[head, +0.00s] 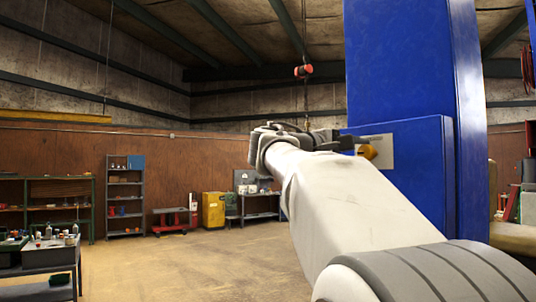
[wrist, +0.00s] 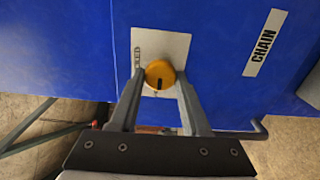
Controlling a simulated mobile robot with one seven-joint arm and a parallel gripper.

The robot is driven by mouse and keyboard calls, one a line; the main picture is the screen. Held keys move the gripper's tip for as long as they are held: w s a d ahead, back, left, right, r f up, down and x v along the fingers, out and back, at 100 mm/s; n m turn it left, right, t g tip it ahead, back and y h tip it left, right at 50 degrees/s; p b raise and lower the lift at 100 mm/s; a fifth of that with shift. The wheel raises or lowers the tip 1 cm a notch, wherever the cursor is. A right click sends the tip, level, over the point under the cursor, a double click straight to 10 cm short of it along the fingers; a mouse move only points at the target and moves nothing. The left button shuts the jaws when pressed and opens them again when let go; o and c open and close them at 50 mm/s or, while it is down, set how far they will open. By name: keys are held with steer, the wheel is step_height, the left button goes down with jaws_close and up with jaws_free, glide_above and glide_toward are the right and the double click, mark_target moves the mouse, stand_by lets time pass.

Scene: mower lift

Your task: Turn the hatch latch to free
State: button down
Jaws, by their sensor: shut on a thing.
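The hatch latch is a round yellow knob (wrist: 160,75) with a dark slot, set on a pale plate (wrist: 176,45) on the blue hatch panel (wrist: 75,50). Small lettering on the plate is too small to read. In the wrist view my gripper (wrist: 160,78) has one finger on each side of the knob and is shut on it. The dark slot lies on the lower part of the knob. In the head view the knob (head: 368,151) shows at the gripper's tip, in front of the plate (head: 385,145); my arm covers part of the panel.
A label reading CHAIN (wrist: 265,42) is on the blue surface to the right. The tall blue column (head: 405,60) rises behind the panel. A bench (head: 50,258) stands at the lower left, and shelves (head: 125,195) line the far wall. The floor between is open.

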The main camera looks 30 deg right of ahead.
steer(key=shift+c, duration=2)
jaws_free()
steer(key=s+a+b, duration=0.1)
steer(key=a+b, duration=0.1)
steer(key=a, duration=1.5)
steer(key=shift+s+a+b, duration=0.25)
steer(key=shift+b, duration=0.15)
steer(key=s+a+f+n+t+y, duration=0.15)
steer(key=f+y, duration=0.25)
steer(key=f, duration=0.7)
steer(key=s+a+f+n+t+y, duration=0.15)
steer(key=f+y, duration=0.25)
steer(key=f, duration=0.6)
steer(key=s+a+f+m+y, duration=0.1)
steer(key=s+a+f+y, duration=0.2)
steer(key=f, duration=0.4)
steer(key=s+a+f+m+y, duration=0.2)
steer(key=s+a+f+y, duration=0.1)
steer(key=f, duration=0.5)
steer(key=s+a+f+m+t+y, duration=0.1)
steer(key=s+a+f+y, duration=0.3)
steer(key=f, duration=0.3)
steer(key=shift+a+f, duration=0.15)
steer(key=shift+a, duration=0.7)
